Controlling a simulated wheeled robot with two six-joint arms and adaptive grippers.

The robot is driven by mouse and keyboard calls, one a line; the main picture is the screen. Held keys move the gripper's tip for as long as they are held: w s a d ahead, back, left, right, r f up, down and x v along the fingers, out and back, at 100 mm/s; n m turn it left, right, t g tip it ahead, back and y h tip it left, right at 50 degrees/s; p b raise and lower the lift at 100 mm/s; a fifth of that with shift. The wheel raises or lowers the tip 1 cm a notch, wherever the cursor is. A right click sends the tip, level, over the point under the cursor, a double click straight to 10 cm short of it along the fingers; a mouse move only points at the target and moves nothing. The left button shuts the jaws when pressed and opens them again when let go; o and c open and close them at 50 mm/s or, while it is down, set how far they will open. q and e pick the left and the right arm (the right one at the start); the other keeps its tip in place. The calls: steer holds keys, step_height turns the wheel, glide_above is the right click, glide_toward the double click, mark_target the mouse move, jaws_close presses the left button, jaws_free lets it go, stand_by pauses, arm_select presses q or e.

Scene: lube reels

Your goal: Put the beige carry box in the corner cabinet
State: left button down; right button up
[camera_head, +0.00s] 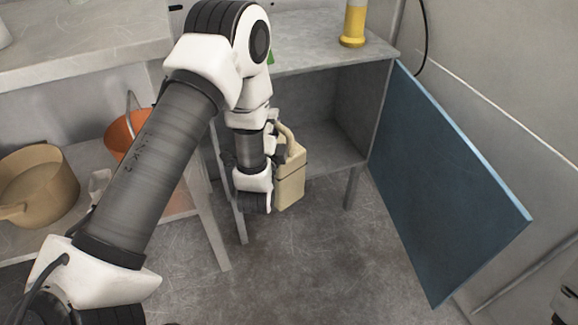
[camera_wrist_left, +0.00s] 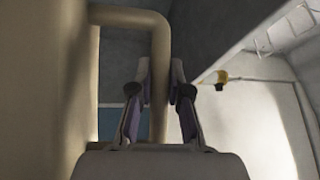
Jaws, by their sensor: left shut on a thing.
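The beige carry box (camera_head: 291,180) hangs upright at the open front of the grey corner cabinet (camera_head: 325,162). My left gripper (camera_head: 277,150) is shut on its handle, partly hidden by my own wrist. In the left wrist view the two fingers of the gripper (camera_wrist_left: 161,95) are on either side of the handle (camera_wrist_left: 158,55), and the box body (camera_wrist_left: 40,90) fills the left side. The cabinet's blue door (camera_head: 445,185) stands wide open to the right. The cabinet's left inside is hidden behind my arm.
A yellow and white bottle (camera_head: 354,22) stands on the cabinet top. At the left, a shelf holds a tan pan (camera_head: 38,185) and an orange bucket (camera_head: 122,135). Table legs (camera_head: 205,210) stand close left of my gripper. The visible cabinet shelf (camera_head: 340,155) is bare.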

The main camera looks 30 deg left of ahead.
arm_select(q)
steer(key=shift+a+f+n+y+b, duration=0.3)
steer(key=shift+a+f+y, duration=0.15)
steer(key=shift+f, duration=0.2)
steer(key=w+a+f+b, duration=0.2)
steer(key=w+a+b, duration=0.1)
steer(key=w, duration=0.3)
steer(key=w+a+f+b, duration=0.2)
steer(key=w+a+b, duration=0.1)
steer(key=w+a, duration=0.3)
steer(key=shift+w+f, duration=0.35)
steer(key=shift+w, duration=0.1)
steer(key=c, duration=1.1)
jaws_free()
steer(key=shift+f, duration=0.15)
arm_select(e)
step_height(320, 180, down, 8)
